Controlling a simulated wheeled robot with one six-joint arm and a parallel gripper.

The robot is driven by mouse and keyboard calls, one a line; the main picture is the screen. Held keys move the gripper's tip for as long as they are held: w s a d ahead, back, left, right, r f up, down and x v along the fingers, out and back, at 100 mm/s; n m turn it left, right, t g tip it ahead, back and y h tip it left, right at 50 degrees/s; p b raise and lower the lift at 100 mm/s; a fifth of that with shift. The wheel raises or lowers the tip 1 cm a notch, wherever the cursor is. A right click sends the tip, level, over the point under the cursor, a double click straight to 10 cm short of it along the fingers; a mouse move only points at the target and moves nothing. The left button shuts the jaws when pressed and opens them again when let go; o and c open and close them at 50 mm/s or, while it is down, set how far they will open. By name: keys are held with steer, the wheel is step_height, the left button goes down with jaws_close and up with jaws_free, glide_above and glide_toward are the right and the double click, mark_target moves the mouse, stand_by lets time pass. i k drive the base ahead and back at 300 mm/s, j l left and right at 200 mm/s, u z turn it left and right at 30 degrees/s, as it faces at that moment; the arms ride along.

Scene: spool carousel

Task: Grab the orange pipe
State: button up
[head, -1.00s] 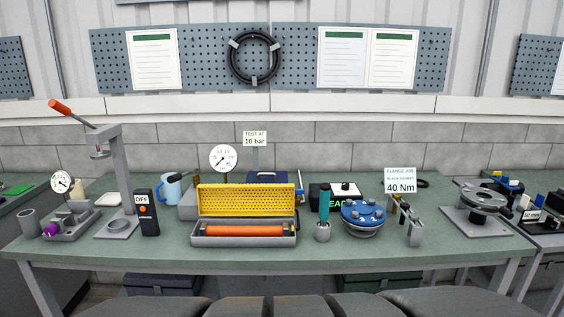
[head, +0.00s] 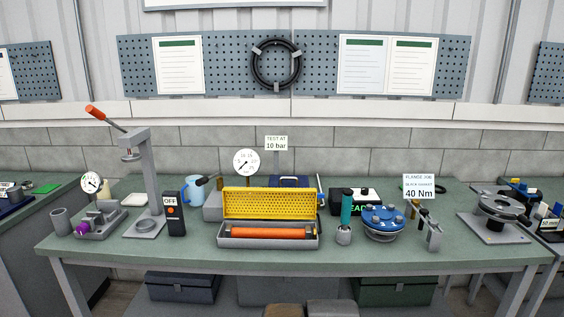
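The orange pipe (head: 270,232) lies lengthwise in a grey tray (head: 268,243) near the front middle of the green workbench. A yellow perforated guard (head: 268,204) stands raised behind the pipe, so the pipe shows from the front and above. My gripper is not in the head view, so I cannot see whether it is open or shut.
Left of the tray stand a dark OFF switch box (head: 174,213) and a grey lever press (head: 147,180). Right of it are a teal-handled tool (head: 346,210) and a blue flange (head: 384,222). The bench (head: 290,259) is bare along its front edge.

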mark_target(231, 231)
steer(key=i+u, duration=0.5)
steer(key=i, duration=0.75)
